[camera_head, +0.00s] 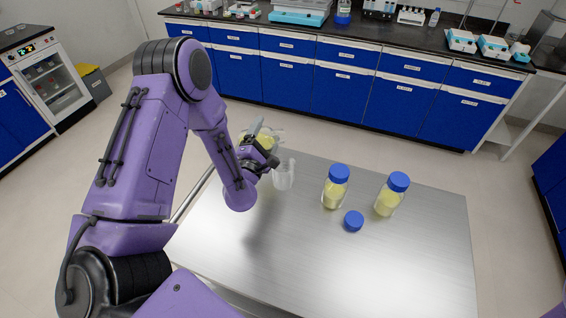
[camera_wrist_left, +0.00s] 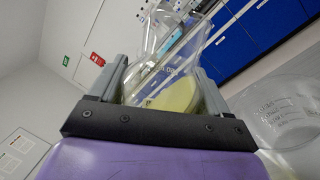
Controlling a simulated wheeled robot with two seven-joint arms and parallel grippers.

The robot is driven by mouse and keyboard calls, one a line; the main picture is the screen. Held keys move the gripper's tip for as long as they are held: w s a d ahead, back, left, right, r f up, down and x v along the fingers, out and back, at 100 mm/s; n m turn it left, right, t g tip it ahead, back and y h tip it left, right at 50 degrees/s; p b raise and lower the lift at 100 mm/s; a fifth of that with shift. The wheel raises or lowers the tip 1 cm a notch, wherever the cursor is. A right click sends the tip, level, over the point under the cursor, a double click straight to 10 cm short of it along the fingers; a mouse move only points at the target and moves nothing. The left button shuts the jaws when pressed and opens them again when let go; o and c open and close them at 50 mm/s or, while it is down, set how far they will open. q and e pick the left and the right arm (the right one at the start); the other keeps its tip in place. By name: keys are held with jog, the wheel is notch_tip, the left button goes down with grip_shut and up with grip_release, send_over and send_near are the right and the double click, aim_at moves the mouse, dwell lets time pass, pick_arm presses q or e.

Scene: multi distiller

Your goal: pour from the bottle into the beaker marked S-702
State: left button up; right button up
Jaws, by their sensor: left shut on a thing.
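My left gripper (camera_head: 264,152) is shut on a clear bottle (camera_head: 268,138) with yellow contents, held above the table's far left part. In the left wrist view the bottle (camera_wrist_left: 178,95) sits between the fingers (camera_wrist_left: 158,92) and looks tilted. The gripper hides part of it in the head view. A clear beaker (camera_head: 284,176) stands on the table just right of the gripper, and it also shows at the right of the left wrist view (camera_wrist_left: 284,112). Its printed marks are too unclear to read. My right gripper is out of view.
Two blue-capped bottles with yellow contents (camera_head: 335,190) (camera_head: 387,202) stand on the metal table (camera_head: 400,265). A loose blue cap (camera_head: 353,222) lies in front of them. The table's front and right are clear. Blue cabinets (camera_head: 320,85) line the back wall.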

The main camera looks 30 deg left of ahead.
pick_arm(q)
jog(key=shift+f+m+b, duration=0.25)
jog(key=shift+m+b, duration=0.1)
jog(key=shift+m, duration=0.85)
dwell(1.6)
jog(key=shift+a+f+m+h+b, duration=0.2)
jog(key=shift+m+h+b, duration=0.4)
jog(key=shift+m, duration=0.4)
dwell(1.6)
jog(key=shift+d+f+m+t+h+b, duration=0.1)
jog(key=shift+f+m+t+h+b, duration=0.2)
jog(key=shift+m+b, duration=0.55)
dwell(1.8)
